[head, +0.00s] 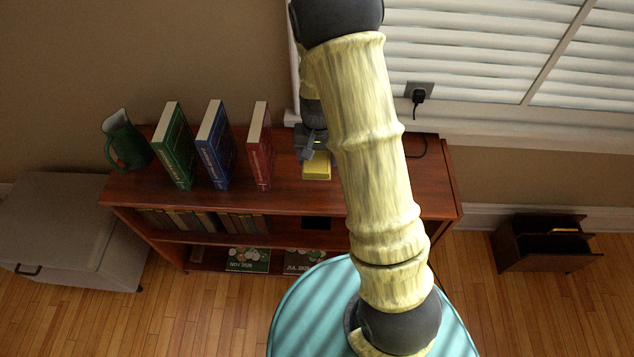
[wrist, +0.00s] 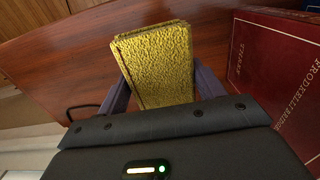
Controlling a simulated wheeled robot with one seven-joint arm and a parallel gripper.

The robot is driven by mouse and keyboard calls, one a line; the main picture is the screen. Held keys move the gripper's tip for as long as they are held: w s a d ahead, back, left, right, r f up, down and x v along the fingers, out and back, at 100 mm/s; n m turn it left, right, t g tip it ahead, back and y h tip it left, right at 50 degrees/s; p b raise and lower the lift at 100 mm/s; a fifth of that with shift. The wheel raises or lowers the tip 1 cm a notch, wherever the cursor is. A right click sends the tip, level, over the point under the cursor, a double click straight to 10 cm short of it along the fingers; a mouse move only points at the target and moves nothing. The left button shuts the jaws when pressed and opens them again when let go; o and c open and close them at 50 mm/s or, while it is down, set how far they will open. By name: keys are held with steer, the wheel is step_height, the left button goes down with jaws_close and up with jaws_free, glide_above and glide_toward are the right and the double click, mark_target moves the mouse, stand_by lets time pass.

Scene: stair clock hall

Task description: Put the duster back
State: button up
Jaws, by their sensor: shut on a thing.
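The yellow duster (head: 316,168) is a small, rough-textured block over the top of the reddish-brown bookcase (head: 280,200), right of the red book (head: 260,150). My gripper (head: 314,155) is shut on it. In the wrist view the duster (wrist: 158,62) sits between the two fingers of my gripper (wrist: 162,90), its textured face toward the camera. I cannot tell whether the duster touches the bookcase top. My arm hides part of the bookcase top to the right.
A green book (head: 174,150), a blue book (head: 215,148) and a green jug (head: 124,142) stand left of the red book. A grey chest (head: 65,225) is at left, a teal round surface (head: 300,310) in front, a dark wooden rack (head: 545,245) at right.

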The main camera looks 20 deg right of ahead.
glide_above(318, 185)
steer(key=shift+f, duration=3.15)
steer(key=shift+f, duration=1.85)
steer(key=shift+f, duration=0.1)
steer(key=shift+f, duration=0.1)
steer(key=o, duration=0.9)
steer(key=shift+o, duration=0.2)
step_height(318, 185, up, 12)
steer(key=shift+a+r, duration=0.1)
steer(key=shift+r, duration=0.1)
